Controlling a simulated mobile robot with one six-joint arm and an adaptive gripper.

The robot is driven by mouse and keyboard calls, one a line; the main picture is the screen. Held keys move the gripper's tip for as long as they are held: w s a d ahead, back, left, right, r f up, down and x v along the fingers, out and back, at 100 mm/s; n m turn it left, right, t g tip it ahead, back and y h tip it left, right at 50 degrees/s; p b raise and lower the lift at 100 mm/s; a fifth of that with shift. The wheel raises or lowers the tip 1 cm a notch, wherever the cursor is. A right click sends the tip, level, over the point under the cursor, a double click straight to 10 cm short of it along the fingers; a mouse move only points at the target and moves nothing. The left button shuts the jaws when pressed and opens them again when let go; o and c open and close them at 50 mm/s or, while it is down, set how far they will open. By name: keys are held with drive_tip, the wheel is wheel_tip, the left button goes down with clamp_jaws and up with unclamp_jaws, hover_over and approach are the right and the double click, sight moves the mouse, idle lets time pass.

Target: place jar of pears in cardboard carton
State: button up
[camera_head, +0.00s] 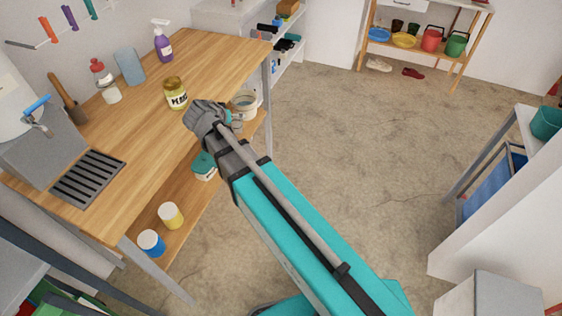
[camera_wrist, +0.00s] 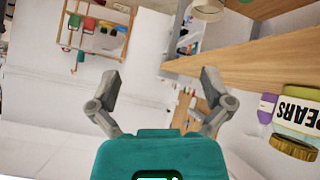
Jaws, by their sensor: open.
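The jar of pears (camera_head: 176,97) stands upright on the wooden workbench (camera_head: 215,50) near its right edge, with yellow contents and a dark-lettered label. In the wrist view the jar (camera_wrist: 296,112) shows upside down at the right edge, its label reading PEARS, outside the jaws. My gripper (camera_head: 205,112) is beside the bench edge, right of and in front of the jar, apart from it. In the wrist view my gripper (camera_wrist: 160,82) has its fingers spread with nothing between them. I cannot clearly identify a cardboard carton; a small brown box (camera_head: 289,7) is on the far shelf.
A purple spray bottle (camera_head: 163,42), a blue block (camera_head: 129,66) and a red-and-white bottle (camera_head: 104,82) stand behind the jar. A metal grate (camera_head: 88,178) lies at the bench front. A white-lidded yellow jar (camera_head: 170,215) is on the lower shelf.

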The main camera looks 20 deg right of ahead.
drive_tip(key=s+d+f+n+g+y, duration=0.1)
drive_tip(key=s+d+f+g+y, duration=0.2)
drive_tip(key=s+d, duration=0.2)
drive_tip(key=s+d+f+n+g+y, duration=0.2)
drive_tip(key=s+d, duration=0.4)
drive_tip(key=s, duration=0.6)
drive_tip(key=f+g+y, duration=0.1)
drive_tip(key=g, duration=0.1)
drive_tip(key=shift+d+f+n+g, duration=0.2)
drive_tip(key=shift+d+n+g, duration=0.05)
drive_tip(key=shift+n+g, duration=0.05)
drive_tip(key=c, duration=0.6)
